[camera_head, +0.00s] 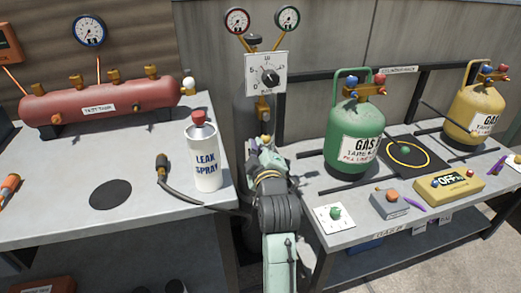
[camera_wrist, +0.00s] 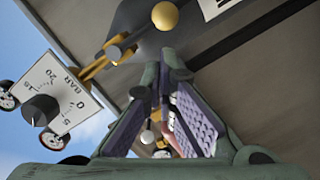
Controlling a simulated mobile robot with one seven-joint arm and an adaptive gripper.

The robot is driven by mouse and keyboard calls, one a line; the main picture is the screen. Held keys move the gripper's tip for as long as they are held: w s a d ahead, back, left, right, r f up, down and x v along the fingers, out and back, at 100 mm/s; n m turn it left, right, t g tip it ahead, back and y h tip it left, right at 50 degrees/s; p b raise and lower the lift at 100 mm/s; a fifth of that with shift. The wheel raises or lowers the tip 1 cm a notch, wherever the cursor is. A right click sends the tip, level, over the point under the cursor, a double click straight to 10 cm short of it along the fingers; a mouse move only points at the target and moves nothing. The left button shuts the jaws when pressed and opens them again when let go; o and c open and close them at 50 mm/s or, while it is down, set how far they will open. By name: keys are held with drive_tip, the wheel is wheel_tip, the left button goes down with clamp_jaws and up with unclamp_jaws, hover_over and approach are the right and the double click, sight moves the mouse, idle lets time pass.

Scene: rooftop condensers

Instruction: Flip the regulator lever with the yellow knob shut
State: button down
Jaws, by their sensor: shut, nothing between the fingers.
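In the wrist view the yellow knob (camera_wrist: 165,16) is a round ball near the top, just beyond my fingertips. A brass valve body (camera_wrist: 97,66) is left of it, beside the white dial plate (camera_wrist: 52,92) with its black knob. My gripper (camera_wrist: 164,72) is shut and empty, its fingertips apart from the knob in the picture. In the head view the dial plate (camera_head: 266,74) and brass fitting (camera_head: 263,107) are on a dark cylinder between the benches. My gripper (camera_head: 260,146) is below the fitting.
The leak spray can (camera_head: 204,157) and a torch hose (camera_head: 170,180) are on the left bench, close to my arm. A green gas cylinder (camera_head: 355,120) stands right of it. Two gauges (camera_head: 237,21) are above the dial plate.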

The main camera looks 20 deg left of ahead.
sight(264, 140)
drive_tip(key=x, duration=0.5)
drive_tip(key=shift+w+d+f+n+b, duration=0.15)
drive_tip(key=shift+d+f+n+b, duration=0.15)
drive_tip(key=shift+n+b, duration=0.4)
idle(0.4)
drive_tip(key=n+b, duration=0.1)
drive_tip(key=d+f+n+b, duration=0.1)
drive_tip(key=n+b, duration=0.1)
drive_tip(key=shift+w+d+t, duration=0.15)
drive_tip(key=shift+w+t, duration=0.25)
drive_tip(key=w+d+r+n+y+b, duration=0.1)
drive_tip(key=d+n+b, duration=0.4)
drive_tip(key=n+b, duration=0.9)
drive_tip(key=shift+w+r+t+y, duration=0.35)
drive_tip(key=shift+w+r, duration=0.5)
drive_tip(key=shift+w, duration=0.3)
drive_tip(key=shift+n, duration=0.3)
drive_tip(key=shift+b, duration=0.3)
